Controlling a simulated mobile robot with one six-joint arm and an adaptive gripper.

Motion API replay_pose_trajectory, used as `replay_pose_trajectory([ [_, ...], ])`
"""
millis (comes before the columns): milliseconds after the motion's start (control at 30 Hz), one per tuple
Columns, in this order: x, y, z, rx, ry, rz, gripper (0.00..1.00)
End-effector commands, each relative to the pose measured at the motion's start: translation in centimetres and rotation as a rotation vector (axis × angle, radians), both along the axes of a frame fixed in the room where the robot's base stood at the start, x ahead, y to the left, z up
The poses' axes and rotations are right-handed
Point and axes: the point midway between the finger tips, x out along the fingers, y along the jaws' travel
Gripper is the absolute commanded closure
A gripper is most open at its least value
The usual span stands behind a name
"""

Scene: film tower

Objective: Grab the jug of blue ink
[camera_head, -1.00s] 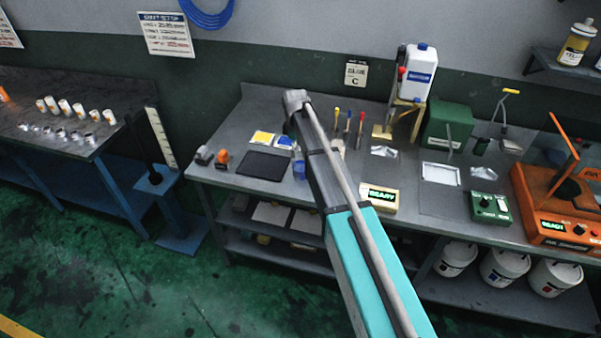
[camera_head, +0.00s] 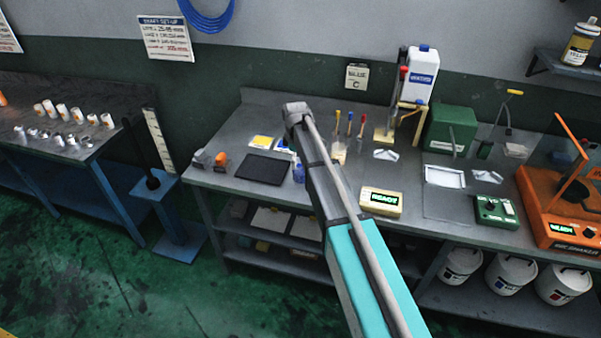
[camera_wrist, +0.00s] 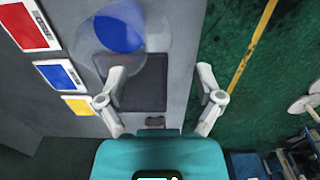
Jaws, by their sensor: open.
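The jug of blue ink (camera_wrist: 120,32) is a clear round vessel with blue inside, seen from above at the top left of the wrist view. In the head view a small part of the blue jug (camera_head: 299,172) shows on the workbench, left of my arm, which hides the rest. My gripper (camera_wrist: 162,76) is open and empty in the wrist view, its fingers spread over the dark mat (camera_wrist: 150,90) and the bench edge. The jug lies beyond the left fingertip.
Red (camera_wrist: 28,24), blue (camera_wrist: 60,75) and yellow (camera_wrist: 80,105) cards lie left of the jug. A small orange-topped item (camera_head: 221,160) sits left of the mat.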

Motion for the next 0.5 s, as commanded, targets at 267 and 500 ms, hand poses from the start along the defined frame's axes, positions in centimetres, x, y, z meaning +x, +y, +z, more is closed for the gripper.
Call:
replay_pose_trajectory([
  [267,0.0,-0.1,-0.7,0.0,0.0,0.0,0.15],
  [500,0.0,-0.3,-2.5,0.0,0.0,0.0,0.15],
])
